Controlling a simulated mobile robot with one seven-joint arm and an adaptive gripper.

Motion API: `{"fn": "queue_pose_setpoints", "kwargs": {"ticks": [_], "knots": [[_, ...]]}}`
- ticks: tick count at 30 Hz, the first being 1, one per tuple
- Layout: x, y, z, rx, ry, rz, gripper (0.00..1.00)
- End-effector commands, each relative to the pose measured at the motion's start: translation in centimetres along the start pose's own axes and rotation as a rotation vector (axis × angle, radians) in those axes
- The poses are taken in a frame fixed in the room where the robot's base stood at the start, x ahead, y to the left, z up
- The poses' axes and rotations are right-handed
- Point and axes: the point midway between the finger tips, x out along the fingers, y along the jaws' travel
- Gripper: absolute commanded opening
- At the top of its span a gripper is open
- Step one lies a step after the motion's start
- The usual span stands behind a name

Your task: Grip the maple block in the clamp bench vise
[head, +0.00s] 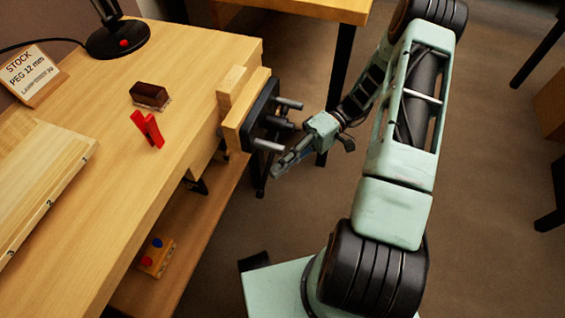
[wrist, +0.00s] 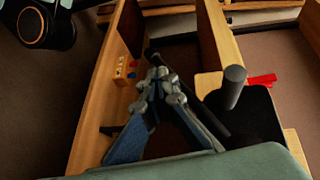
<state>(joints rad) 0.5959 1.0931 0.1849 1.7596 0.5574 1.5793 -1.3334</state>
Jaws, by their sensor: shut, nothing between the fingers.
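The vise (head: 248,112) is mounted on the right end of the bench, with a wooden jaw, a black plate and metal rods facing outward. A pale wooden block (head: 232,84) stands at its inner side; I cannot tell whether the jaws touch it. My gripper (head: 276,174) is shut and empty, just outside the vise and low beside its rods. In the wrist view my gripper (wrist: 157,76) has its fingertips together near a dark bar (wrist: 208,118), probably the vise handle. The vise plate (wrist: 256,120) and a grey rod (wrist: 235,84) show at right.
A small block with coloured knobs (head: 156,258) sits on the lower shelf.

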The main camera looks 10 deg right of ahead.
Motion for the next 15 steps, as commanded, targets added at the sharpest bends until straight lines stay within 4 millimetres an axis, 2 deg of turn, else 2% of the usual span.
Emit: {"fn": "queue_pose_setpoints", "kwargs": {"ticks": [4, 15], "knots": [[0.6, -1.2, 0.4, 0.061, -0.002, -0.112, 0.0], [1.3, -3.2, 0.8, 0.058, -0.002, -0.103, 0.0]]}}
